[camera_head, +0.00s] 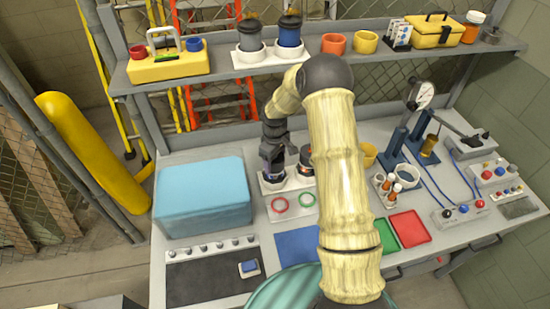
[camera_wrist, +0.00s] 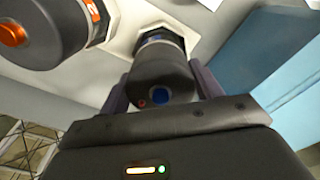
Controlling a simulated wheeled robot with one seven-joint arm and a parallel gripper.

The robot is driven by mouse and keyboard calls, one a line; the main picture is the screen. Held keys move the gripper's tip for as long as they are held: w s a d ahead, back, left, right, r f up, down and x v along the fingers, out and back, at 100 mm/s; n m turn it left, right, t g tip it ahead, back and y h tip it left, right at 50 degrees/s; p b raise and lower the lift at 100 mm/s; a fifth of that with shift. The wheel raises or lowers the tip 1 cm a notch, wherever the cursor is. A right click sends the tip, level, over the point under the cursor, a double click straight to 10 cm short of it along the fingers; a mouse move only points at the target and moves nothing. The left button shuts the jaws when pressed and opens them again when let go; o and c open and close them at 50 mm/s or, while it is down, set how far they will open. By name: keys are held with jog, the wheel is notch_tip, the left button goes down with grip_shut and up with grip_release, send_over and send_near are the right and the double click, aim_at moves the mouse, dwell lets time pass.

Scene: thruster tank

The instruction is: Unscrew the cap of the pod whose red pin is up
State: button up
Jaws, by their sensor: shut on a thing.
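Two dark pods stand side by side in a white holder (camera_head: 268,187) on the bench. My gripper (camera_head: 272,170) points down over the left one in the head view. In the wrist view my gripper (camera_wrist: 160,82) is shut around the dark cap (camera_wrist: 160,76) of this pod, one finger on each side. The cap top has a blue disc and a small red pin (camera_wrist: 142,103). The other pod (camera_wrist: 50,28) has an orange disc and an orange band marked 2; no red pin shows on its visible part. In the head view this pod (camera_head: 305,158) is partly behind my arm.
A pale blue box (camera_head: 203,195) stands close at the left. Red and green rings (camera_head: 292,203) lie in front of the holder. A shelf (camera_head: 220,70) with two more canisters runs behind. A gauge stand (camera_head: 410,115) and test tubes (camera_head: 388,188) stand to the right.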

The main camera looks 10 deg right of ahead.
jog(key=n, duration=0.2)
jog(key=n+p, duration=0.1)
jog(key=n, duration=0.2)
jog(key=shift+a+n, duration=0.2)
jog(key=shift+n, duration=0.1)
jog(key=o, duration=1)
jog(key=shift+d+r, duration=0.1)
jog(key=shift+r, duration=0.2)
notch_tip(320, 180, up, 17)
jog(key=b, duration=0.3)
jog(key=shift+f, duration=0.1)
